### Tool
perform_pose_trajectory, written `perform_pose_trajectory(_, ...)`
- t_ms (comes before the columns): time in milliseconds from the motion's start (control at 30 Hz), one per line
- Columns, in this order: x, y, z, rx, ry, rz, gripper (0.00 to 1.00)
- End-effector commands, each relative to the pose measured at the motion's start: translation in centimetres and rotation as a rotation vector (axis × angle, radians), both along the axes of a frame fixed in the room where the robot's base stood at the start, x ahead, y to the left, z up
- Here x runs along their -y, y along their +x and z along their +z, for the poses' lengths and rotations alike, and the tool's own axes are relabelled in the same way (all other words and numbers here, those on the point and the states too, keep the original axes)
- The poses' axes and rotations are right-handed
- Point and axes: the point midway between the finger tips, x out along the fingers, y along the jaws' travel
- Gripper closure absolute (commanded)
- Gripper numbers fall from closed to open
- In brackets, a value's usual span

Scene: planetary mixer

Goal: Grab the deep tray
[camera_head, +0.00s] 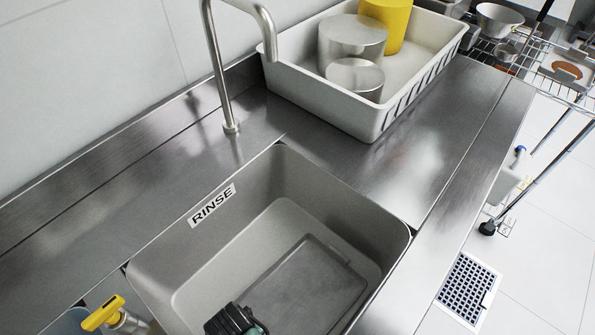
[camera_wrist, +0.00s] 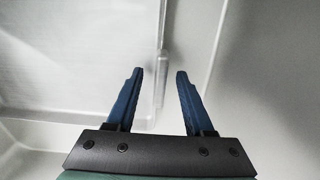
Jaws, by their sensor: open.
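A grey rectangular tray (camera_head: 318,280) lies on the bottom of the sink marked RINSE, and seems to be the deep tray. Its near left part is hidden by my gripper (camera_head: 236,320), at the bottom edge of the head view. In the wrist view my gripper (camera_wrist: 160,75) is open, its two blue fingers apart with nothing held. A broad pale grey surface (camera_wrist: 70,70), probably the tray, lies to the left there. Its upright edge (camera_wrist: 161,65) lines up with the gap between the fingertips. I cannot tell whether the fingers touch it.
The sink walls (camera_head: 345,195) surround the tray closely. A bent metal faucet (camera_head: 222,85) rises behind the sink. A pale bin (camera_head: 370,122) holding metal containers and a yellow one stands on the counter. A yellow-handled item (camera_head: 103,313) is at the lower left. The counter's right part is clear.

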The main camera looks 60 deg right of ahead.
Motion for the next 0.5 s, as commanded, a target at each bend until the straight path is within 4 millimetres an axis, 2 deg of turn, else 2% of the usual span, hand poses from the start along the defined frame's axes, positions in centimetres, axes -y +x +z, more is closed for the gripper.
perform_pose_trajectory(67, 0.01, 0.03, 0.05, 0.001, 0.0, 0.0, 0.47)
perform_pose_trajectory(100, 0.01, 0.03, 0.06, 0.001, 0.0, 0.0, 0.51)
perform_pose_trajectory(367, 0.01, 0.03, 0.08, 0.0, 0.0, 0.0, 0.98)
perform_pose_trajectory(500, 0.01, 0.02, 0.08, 0.0, 0.0, 0.0, 1.0)
